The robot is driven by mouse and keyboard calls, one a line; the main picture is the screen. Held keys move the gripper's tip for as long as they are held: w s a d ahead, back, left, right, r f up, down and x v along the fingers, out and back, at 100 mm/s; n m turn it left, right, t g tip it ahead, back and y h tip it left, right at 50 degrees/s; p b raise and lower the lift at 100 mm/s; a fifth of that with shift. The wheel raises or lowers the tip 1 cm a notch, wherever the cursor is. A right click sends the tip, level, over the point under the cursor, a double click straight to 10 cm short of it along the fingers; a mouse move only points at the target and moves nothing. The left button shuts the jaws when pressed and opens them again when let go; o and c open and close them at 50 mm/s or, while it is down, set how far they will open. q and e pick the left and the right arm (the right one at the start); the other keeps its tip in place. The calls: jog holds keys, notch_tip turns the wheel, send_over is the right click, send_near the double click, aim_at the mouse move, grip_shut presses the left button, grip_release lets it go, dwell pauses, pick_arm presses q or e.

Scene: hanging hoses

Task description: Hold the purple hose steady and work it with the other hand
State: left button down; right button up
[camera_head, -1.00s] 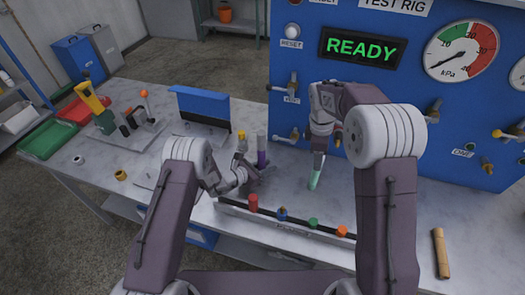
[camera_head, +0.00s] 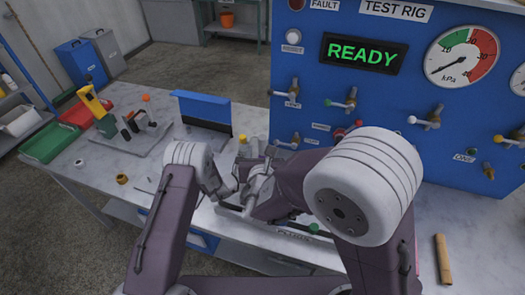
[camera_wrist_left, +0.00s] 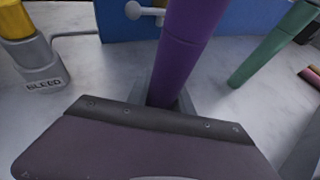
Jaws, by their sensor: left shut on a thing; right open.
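The purple hose (camera_wrist_left: 187,45) stands nearly upright in the left wrist view, tilted to the right at its top. My left gripper (camera_wrist_left: 165,100) is shut on its lower part. In the head view the hose is hidden, and my left gripper is largely covered where the two arms meet. My right gripper (camera_head: 250,178) is open there, close beside the left one, with my right forearm across the bench. Its fingertips are hard to make out, so I cannot tell whether it touches the hose. A green hose (camera_wrist_left: 272,47) stands to the right in the left wrist view.
The blue test rig panel (camera_head: 300,70), with protruding valves, borders the bench at the back. A blue-backed stand (camera_head: 203,108) and a vise-like fixture (camera_head: 140,125) stand left. A yellow cap on a grey bleed fitting (camera_wrist_left: 38,62) is near the hose. A tan cylinder (camera_head: 442,258) lies right.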

aim_at(263, 137)
jog(key=x, duration=1.2)
jog(key=shift+c, duration=0.3)
grip_shut()
